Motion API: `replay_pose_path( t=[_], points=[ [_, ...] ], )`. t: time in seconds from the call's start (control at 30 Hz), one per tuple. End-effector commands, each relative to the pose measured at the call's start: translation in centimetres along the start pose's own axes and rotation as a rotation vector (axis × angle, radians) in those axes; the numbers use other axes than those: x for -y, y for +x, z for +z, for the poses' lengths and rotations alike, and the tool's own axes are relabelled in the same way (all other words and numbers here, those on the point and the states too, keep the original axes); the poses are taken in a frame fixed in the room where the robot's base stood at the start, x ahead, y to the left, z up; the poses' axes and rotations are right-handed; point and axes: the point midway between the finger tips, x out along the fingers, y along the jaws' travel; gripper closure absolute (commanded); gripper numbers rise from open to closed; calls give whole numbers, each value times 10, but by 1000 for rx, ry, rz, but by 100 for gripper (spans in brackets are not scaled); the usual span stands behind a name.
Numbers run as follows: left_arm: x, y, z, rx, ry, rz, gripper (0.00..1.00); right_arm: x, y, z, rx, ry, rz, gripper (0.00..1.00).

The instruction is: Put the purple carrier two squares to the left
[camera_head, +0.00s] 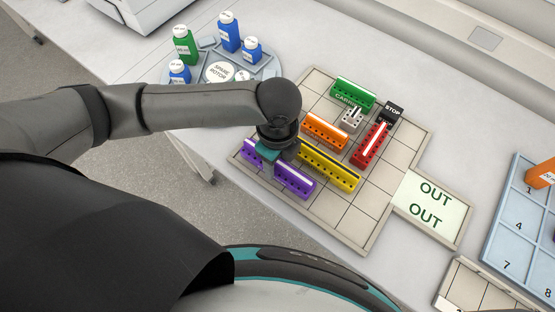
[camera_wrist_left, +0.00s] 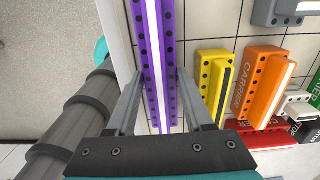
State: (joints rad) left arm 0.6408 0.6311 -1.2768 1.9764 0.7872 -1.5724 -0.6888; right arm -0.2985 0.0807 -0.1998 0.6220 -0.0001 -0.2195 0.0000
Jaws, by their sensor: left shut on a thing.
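The purple carrier (camera_head: 293,182) is a long block with a white stripe on top. It lies along the near-left edge of the tiled board (camera_head: 345,220), and its middle is partly hidden by my gripper in the head view. In the left wrist view the purple carrier (camera_wrist_left: 153,45) runs between the fingers. My left gripper (camera_wrist_left: 160,76) is shut on it, one finger against each long side. In the head view the left gripper (camera_head: 271,160) points down over the carrier. I cannot tell if the carrier touches the board. My right gripper is not in view.
A yellow carrier (camera_head: 330,165) lies close beside the purple one. Orange (camera_head: 325,131), green (camera_head: 352,94) and red (camera_head: 370,144) carriers and a small grey block (camera_head: 351,119) stand farther back. A black STOP block (camera_head: 391,112) stands near the red one. Squares toward the OUT plate (camera_head: 434,207) are bare.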

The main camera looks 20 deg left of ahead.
Motion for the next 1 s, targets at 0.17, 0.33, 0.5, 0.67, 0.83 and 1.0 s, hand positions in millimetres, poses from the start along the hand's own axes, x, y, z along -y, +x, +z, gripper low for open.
replay_pose_path(
  t=[0.17,0.33,0.5,0.67,0.83,1.0],
  points=[
    [1,0,0,-1,1,-3,100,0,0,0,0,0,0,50],
    [1,3,-1,-2,1,-2,100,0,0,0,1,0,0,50],
    [1,3,0,-2,1,-2,32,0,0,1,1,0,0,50],
    [1,3,0,-2,0,-2,18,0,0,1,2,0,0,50],
    [1,3,0,-2,0,-2,18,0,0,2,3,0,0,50],
    [1,-6,0,-1,0,-4,18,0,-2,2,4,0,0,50]
  ],
)
